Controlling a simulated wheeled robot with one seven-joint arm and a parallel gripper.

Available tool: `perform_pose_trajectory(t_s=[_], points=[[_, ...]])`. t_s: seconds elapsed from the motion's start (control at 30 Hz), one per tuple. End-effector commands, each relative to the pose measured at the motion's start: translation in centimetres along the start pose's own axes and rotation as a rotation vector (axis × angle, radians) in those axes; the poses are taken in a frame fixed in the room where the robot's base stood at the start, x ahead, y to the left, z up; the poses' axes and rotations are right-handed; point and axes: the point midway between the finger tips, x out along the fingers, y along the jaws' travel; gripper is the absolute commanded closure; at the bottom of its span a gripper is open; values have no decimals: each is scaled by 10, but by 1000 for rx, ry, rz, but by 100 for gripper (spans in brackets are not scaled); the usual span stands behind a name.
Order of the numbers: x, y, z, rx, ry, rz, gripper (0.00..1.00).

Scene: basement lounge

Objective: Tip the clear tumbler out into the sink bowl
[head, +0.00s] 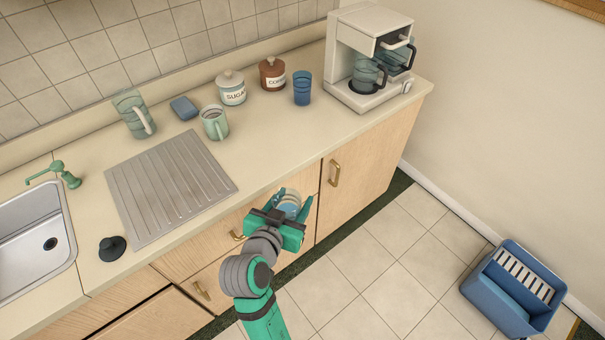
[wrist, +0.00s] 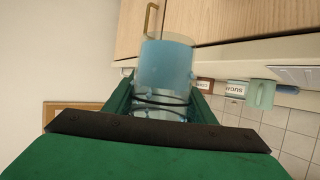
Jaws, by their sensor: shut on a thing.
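The clear tumbler (head: 290,198) is between the fingers of my gripper (head: 287,212), in front of the counter's cabinet doors. In the wrist view the clear tumbler (wrist: 166,62) shows blue contents and dark bands near the fingers. My gripper (wrist: 160,108) is shut on it. The sink bowl (head: 22,238) is a steel basin at the far left of the head view, well to the left of my gripper. Its drain is visible and its left part is cut off by the frame.
A ribbed drainboard (head: 170,188) lies between sink and gripper, with a black stopper (head: 112,248) and green faucet (head: 62,175) nearby. A pitcher (head: 133,114), mug (head: 214,123), blue cup (head: 303,88) and coffee maker (head: 365,60) stand behind. A blue bin (head: 512,290) is on the floor.

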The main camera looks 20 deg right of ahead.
Motion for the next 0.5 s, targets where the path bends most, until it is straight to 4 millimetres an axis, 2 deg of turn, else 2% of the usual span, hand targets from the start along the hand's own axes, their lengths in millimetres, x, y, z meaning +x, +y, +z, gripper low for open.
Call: perform_pose_trajectory(t_s=[0.03, 0.17, 0.5], points=[[3, -2, 21, -21, -8, -26, 81], [11, -20, 72, -63, -10, -127, 81], [36, -74, 230, -187, -11, -443, 81]])
